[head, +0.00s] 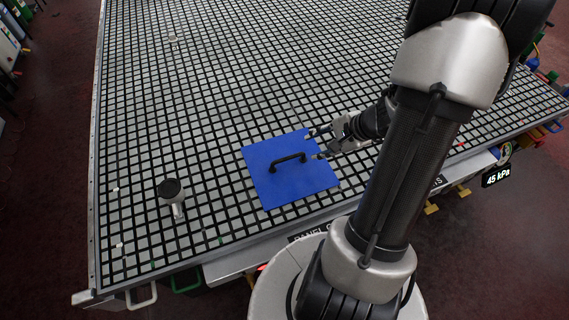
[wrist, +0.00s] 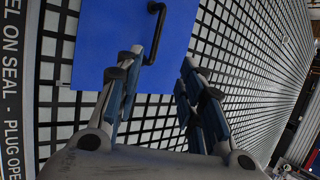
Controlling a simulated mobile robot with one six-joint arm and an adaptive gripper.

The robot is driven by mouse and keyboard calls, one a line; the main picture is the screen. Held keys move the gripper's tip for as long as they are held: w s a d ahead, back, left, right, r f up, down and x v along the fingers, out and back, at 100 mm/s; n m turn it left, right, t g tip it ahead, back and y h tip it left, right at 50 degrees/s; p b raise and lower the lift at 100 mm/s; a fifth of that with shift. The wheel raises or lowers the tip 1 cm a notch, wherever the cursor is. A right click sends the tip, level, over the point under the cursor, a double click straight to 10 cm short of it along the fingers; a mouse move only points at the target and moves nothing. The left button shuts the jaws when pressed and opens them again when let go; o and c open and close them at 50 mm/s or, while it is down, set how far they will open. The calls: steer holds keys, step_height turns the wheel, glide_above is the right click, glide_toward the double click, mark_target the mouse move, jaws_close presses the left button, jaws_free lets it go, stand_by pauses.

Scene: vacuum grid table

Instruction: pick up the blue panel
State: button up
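The blue panel (head: 310,188) lies flat on the gridded table (head: 215,95) near its front edge. A black bar handle (head: 288,162) stands on the panel. My gripper (head: 316,144) is open and empty above the panel's right side, beside the handle. In the wrist view the blue panel (wrist: 100,40) fills the upper left, with part of its handle (wrist: 156,22) at the top. My gripper's two fingers (wrist: 160,85) are spread apart there, with grid table between them. The left finger overlaps the panel's edge in that view. I cannot tell the exact height of the fingers above the panel.
A grey fitting with a black cap (head: 171,190) stands on the table left of the panel. A small pale object (head: 173,40) lies far back. A display reading 45 kPa (head: 496,176) is at the right front edge. Most of the table is clear.

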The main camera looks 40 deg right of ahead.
steer(key=b, duration=0.3)
glide_toward(290, 158)
steer(key=x, duration=0.3)
steer(key=shift+w+d+f, duration=0.2)
steer(key=shift+w, duration=0.35)
steer(key=x, duration=0.3)
steer(key=b+x, duration=0.1)
steer(key=shift+s+a+f, duration=0.15)
steer(key=shift+a+f, duration=0.2)
steer(key=shift+a, duration=0.1)
steer(key=shift+w+f, duration=0.25)
steer(key=shift+w, duration=0.05)
jaws_close()
